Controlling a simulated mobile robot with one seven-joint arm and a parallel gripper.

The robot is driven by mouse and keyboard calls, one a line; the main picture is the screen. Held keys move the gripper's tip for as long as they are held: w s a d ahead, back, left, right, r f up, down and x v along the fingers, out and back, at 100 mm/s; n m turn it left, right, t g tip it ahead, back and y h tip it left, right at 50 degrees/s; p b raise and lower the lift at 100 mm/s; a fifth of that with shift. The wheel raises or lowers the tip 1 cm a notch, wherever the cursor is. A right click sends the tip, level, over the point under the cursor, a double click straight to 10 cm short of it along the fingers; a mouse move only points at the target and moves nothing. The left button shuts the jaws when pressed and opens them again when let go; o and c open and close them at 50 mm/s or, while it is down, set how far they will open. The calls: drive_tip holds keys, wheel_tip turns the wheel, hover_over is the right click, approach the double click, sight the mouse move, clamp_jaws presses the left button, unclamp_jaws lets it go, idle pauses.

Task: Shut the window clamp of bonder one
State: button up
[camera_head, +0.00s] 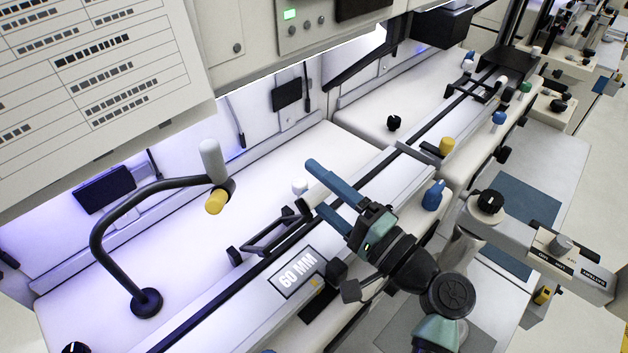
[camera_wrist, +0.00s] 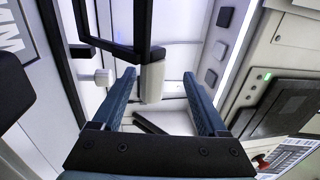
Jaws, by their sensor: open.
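The near bonder carries a plate reading 60 MM (camera_head: 298,272). Beside the plate is a black clamp frame (camera_head: 268,238) with a pale grip (camera_head: 314,196) at its end. The black frame also shows in the wrist view (camera_wrist: 133,50), with its pale grip (camera_wrist: 152,82) hanging from it. My gripper (camera_head: 318,188) is open at this frame, with blue fingers. In the wrist view, the grip lies between the fingertips of my gripper (camera_wrist: 160,76), nearer the left one, with gaps visible. The fingers partly hide the grip in the head view. No label names bonder one.
A black gooseneck (camera_head: 105,230) with a grey and yellow head stands to the left. A blue knob (camera_head: 433,195) and a black-knobbed unit (camera_head: 490,203) stand to the right. A white round knob (camera_wrist: 104,77) is left of my left finger. A second bonder lies beyond.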

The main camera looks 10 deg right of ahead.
drive_tip(key=shift+v, duration=2.85)
drive_tip(key=shift+f, duration=0.1)
drive_tip(key=b+v, duration=0.3)
drive_tip(key=v, duration=1)
drive_tip(key=shift+a, duration=0.1)
drive_tip(key=w+a+r+n+t+h, duration=0.1)
drive_tip(key=w+a+r+n+h, duration=0.25)
drive_tip(key=w+r, duration=0.4)
drive_tip(key=w+a+r+n+t+h, duration=0.1)
drive_tip(key=w+a+r+n+h, duration=0.1)
drive_tip(key=w+a+r+h, duration=0.4)
drive_tip(key=s+a+r+n+t, duration=0.1)
drive_tip(key=s+a+r+t, duration=0.2)
drive_tip(key=r, duration=0.6)
drive_tip(key=s+a+r+n+t+h, duration=0.1)
drive_tip(key=s+a+r+n+t, duration=0.1)
drive_tip(key=r, duration=0.7)
drive_tip(key=s+a+r+n+t+h, duration=0.1)
drive_tip(key=s+a+r+n+t, duration=0.1)
drive_tip(key=r, duration=0.7)
drive_tip(key=s+a+t, duration=0.1)
drive_tip(key=s+t, duration=0.1)
drive_tip(key=s, duration=0.1)
drive_tip(key=shift+a+r+t, duration=0.3)
drive_tip(key=shift+a, duration=0.05)
